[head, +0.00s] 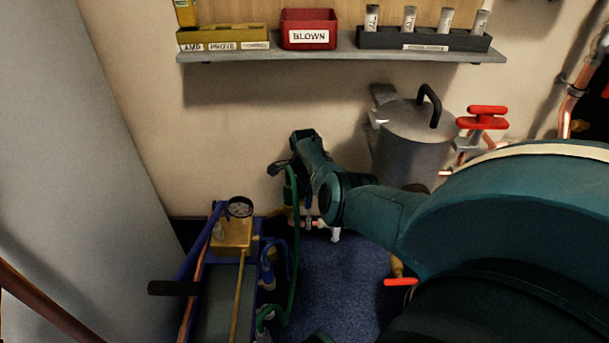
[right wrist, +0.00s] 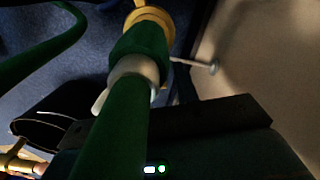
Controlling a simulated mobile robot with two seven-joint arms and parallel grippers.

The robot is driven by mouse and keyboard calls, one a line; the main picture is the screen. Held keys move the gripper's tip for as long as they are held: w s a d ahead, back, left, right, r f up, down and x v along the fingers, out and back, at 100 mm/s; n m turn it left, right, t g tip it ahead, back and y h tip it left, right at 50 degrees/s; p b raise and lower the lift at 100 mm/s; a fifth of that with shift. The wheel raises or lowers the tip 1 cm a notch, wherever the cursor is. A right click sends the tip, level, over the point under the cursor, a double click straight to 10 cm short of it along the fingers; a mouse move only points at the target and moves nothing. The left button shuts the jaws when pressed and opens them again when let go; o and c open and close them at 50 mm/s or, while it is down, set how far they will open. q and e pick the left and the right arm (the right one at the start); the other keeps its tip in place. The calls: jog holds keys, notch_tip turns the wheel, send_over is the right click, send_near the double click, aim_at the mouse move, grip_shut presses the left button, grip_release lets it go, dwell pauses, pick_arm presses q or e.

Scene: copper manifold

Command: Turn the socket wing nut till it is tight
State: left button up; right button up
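In the right wrist view a green hose (right wrist: 112,130) runs up to a pale grey collar (right wrist: 135,70) with a small wing on its left side, which may be the socket wing nut. Beyond it are a green sleeve and a yellow brass fitting (right wrist: 150,18). My right gripper (head: 292,168) is beside the upper end of the green hose (head: 293,250) in the head view. Its dark parts show on both sides of the hose in the wrist view. The hose hides the gap between them, so I cannot tell whether they touch the collar. My left gripper is out of view.
A brass block with a gauge (head: 238,208) stands on a blue-framed unit at lower left. A shelf (head: 340,50) with bins is above. Blue floor (head: 335,275) lies below the gripper.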

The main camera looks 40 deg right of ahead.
grip_shut()
